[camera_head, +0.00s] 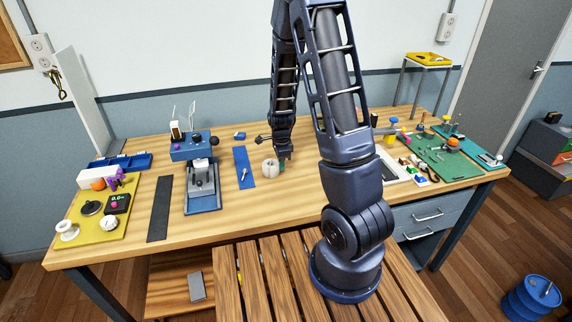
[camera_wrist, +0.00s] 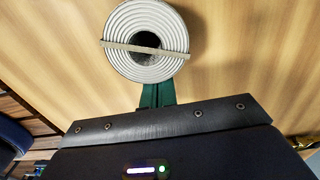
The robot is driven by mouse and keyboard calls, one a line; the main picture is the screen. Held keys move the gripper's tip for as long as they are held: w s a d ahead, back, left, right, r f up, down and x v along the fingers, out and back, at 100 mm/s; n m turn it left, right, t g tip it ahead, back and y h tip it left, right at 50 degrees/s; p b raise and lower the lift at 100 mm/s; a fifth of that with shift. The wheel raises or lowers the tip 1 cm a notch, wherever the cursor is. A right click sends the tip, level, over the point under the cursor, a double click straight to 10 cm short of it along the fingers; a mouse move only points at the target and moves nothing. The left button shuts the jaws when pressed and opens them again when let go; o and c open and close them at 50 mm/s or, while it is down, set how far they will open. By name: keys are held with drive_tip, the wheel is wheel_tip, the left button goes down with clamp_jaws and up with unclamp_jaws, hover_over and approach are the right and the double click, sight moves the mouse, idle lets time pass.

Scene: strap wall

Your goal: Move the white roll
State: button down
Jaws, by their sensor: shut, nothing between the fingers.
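The white roll (camera_head: 270,168) stands on the wooden table near its middle, just left of my gripper (camera_head: 282,167) in the head view. In the wrist view the white roll (camera_wrist: 122,65) shows as pale concentric rings around a dark centre, with a thin tan band across it. My gripper's green fingers (camera_wrist: 158,94) are together with nothing between them. Their tips are at the roll's near edge in that view; whether they touch it I cannot tell.
A blue strip (camera_head: 243,168) with a small tool lies left of the roll, and a blue press-like device (camera_head: 202,185) stands further left. A yellow mat (camera_head: 88,232) holds a white spool (camera_head: 67,230) and other items. A white-framed tray (camera_head: 400,167) and a green mat (camera_head: 440,152) lie right.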

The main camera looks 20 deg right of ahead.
drive_tip(key=shift+d, duration=0.15)
drive_tip(key=d, duration=0.3)
drive_tip(key=shift+d, duration=0.3)
drive_tip(key=shift+d+r, duration=0.1)
drive_tip(key=shift+r, duration=0.2)
wheel_tip(320, 180, up, 8)
wheel_tip(320, 180, up, 17)
drive_tip(key=n+t+y, duration=0.1)
drive_tip(key=n+t, duration=0.1)
drive_tip(key=n, duration=0.7)
hover_over(291, 170)
drive_tip(key=s+d, duration=0.2)
drive_tip(key=s, duration=0.7)
drive_tip(key=s+r+n+t, duration=0.1)
drive_tip(key=s+r+n, duration=0.3)
drive_tip(key=s, duration=0.2)
drive_tip(key=s+r+n+t+h, duration=0.1)
drive_tip(key=s+r+n, duration=0.3)
drive_tip(key=s, duration=0.3)
drive_tip(key=shift+d+n+t, duration=0.3)
drive_tip(key=shift+d+n, duration=0.1)
drive_tip(key=shift+n, duration=0.1)
